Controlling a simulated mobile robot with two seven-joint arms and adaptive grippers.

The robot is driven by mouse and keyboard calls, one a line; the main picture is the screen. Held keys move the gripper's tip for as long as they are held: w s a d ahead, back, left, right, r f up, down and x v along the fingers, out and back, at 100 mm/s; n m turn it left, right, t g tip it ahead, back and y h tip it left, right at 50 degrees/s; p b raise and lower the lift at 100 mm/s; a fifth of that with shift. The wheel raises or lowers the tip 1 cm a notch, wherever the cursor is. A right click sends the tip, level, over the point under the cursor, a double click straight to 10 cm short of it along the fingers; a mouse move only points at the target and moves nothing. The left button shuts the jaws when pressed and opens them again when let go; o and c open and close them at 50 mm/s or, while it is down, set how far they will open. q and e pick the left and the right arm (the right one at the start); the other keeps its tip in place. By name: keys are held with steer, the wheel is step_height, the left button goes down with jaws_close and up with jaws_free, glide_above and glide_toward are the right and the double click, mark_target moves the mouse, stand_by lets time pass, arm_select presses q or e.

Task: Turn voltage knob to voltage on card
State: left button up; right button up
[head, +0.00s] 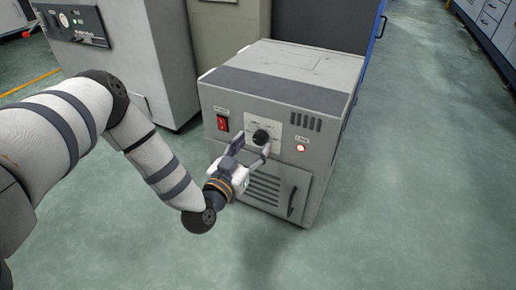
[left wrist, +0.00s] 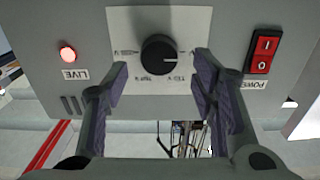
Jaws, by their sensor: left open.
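The black voltage knob (head: 261,136) sits on a white dial plate (head: 252,121) on the front of a grey cabinet (head: 285,85). In the left wrist view, which is upside down, the knob (left wrist: 159,54) shows a pale pointer mark toward the picture's right. The dial print is too small to read surely. My left gripper (head: 251,147) is open in front of the knob. In the wrist view its fingers (left wrist: 160,76) stand apart on either side of the knob, with gaps, seemingly not touching it. I cannot make out a voltage card. My right gripper is not in view.
A red power switch (head: 223,123) is left of the knob, and a lit red LIVE lamp (head: 300,148) is to its right. Below are vent slots and a door handle (head: 292,202). Another grey cabinet (head: 150,50) stands behind left. The green floor is clear at right.

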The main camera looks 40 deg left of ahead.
mark_target(260, 138)
arm_select(q)
steer(key=shift+x, duration=1.15)
steer(key=c, duration=1.1)
steer(key=shift+d, duration=0.1)
